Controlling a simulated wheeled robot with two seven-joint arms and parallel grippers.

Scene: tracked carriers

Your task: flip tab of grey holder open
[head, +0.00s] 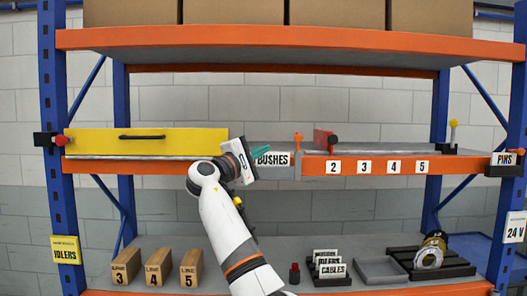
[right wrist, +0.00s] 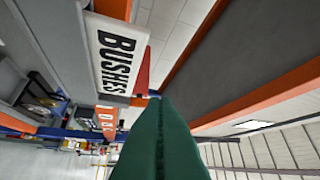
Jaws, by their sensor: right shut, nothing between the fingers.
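A grey block (head: 297,172) with a small orange upright piece (head: 298,139) above it sits at the middle shelf's front edge, right of the white BUSHES label (head: 272,159). I cannot tell for sure whether this is the grey holder and its tab. My right gripper (head: 262,154) is shut and empty, with its teal fingers at the left end of the BUSHES label. In the right wrist view the green fingers (right wrist: 160,130) are together, with the BUSHES label (right wrist: 118,55) close beside them and a red piece (right wrist: 143,75) behind it. My left gripper is out of view.
A yellow panel (head: 150,141) with a black handle stands on the middle shelf at left. A red part (head: 321,140) lies on a rail at right. The lower shelf holds numbered wooden blocks (head: 158,268), a grey tray (head: 381,270) and labelled holders (head: 328,265).

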